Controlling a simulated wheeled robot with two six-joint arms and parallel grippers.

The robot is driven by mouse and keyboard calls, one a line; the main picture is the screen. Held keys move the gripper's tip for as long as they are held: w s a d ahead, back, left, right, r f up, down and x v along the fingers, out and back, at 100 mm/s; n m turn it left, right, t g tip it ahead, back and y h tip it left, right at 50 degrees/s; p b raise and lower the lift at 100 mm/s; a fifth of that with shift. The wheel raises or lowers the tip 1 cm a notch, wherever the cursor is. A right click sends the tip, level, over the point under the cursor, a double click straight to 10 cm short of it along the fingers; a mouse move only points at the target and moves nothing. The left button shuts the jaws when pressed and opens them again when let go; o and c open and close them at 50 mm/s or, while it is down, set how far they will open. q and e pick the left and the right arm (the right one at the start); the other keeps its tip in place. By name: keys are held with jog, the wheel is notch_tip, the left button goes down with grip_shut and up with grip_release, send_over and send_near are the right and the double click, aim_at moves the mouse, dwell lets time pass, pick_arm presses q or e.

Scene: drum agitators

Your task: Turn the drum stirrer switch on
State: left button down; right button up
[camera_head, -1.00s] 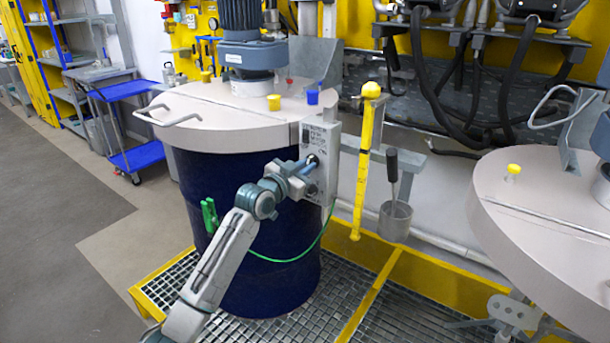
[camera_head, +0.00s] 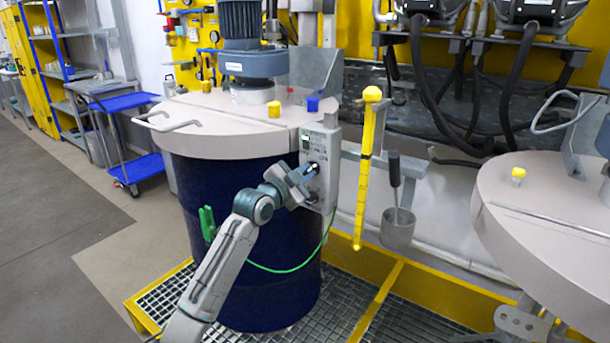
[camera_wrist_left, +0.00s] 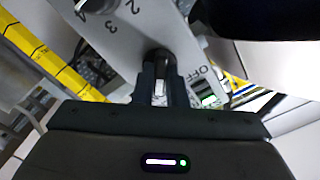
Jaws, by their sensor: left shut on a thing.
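The grey control box (camera_head: 330,160) is mounted on the near right side of the dark blue drum (camera_head: 235,240). My left gripper (camera_head: 312,174) is at the box's face. In the left wrist view, my left gripper's fingers (camera_wrist_left: 160,90) are shut on a dark switch knob (camera_wrist_left: 159,58). The panel (camera_wrist_left: 185,35) around it carries the digits 2, 3 and 4 and an OFF mark. A small green-lit display (camera_wrist_left: 209,100) shows beside the OFF mark. The fingers hide part of the knob, so its exact pointing is hard to tell. My right gripper is out of view.
The stirrer motor (camera_head: 240,60) stands on the drum lid (camera_head: 215,117). A green clamp (camera_head: 207,223) with a green cable hangs on the drum. A yellow rod (camera_head: 366,170) and a grey cup (camera_head: 397,228) are right of the box. Another lid (camera_head: 540,205) is farther right.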

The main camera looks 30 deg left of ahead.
pick_arm(q)
jog(key=c, duration=1.5)
grip_release()
jog(key=shift+o, duration=0.2)
